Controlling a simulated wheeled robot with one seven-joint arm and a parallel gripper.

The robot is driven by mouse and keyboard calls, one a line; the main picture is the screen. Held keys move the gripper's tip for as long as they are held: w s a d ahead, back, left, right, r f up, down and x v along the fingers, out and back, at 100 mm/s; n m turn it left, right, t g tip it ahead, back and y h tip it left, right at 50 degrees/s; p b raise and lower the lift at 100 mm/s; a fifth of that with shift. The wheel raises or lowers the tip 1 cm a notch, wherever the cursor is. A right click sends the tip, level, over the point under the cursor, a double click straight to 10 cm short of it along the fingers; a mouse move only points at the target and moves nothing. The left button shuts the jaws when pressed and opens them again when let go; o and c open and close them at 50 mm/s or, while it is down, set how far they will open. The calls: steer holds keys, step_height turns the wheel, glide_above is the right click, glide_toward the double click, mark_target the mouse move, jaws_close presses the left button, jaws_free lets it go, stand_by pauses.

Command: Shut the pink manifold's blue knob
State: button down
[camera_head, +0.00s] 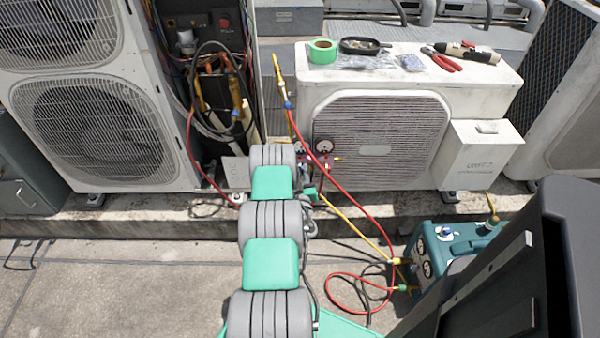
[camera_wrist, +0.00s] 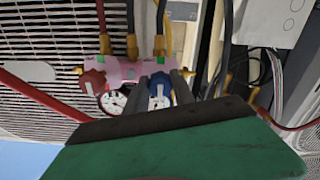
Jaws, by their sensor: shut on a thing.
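The pink manifold (camera_wrist: 128,71) crosses the upper middle of the wrist view, with hoses rising from its top. Its blue knob (camera_wrist: 160,87) is between the two fingers of my gripper (camera_wrist: 161,86), which is shut on it. The red knob (camera_wrist: 92,83) is at the manifold's left end, clear of the fingers. Two round gauges show below the manifold, the right one partly covered by the blue knob and fingers. In the head view a small part of the manifold (camera_head: 322,159) shows beside my arm; my gripper and the blue knob are hidden there.
A white condenser (camera_head: 380,142) stands behind the manifold, with tape, pliers and a pan on top. A red hose (camera_head: 352,197) and a yellow hose (camera_head: 352,232) run down to a teal pump (camera_head: 452,250) at right. An open wiring panel stands at left.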

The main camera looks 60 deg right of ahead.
steer(key=c, duration=1.1)
jaws_free()
steer(key=shift+o, duration=0.2)
steer(key=v, duration=0.7)
steer(key=shift+s+a+p, duration=0.15)
steer(key=shift+a+p, duration=0.15)
steer(key=shift+a, duration=0.1)
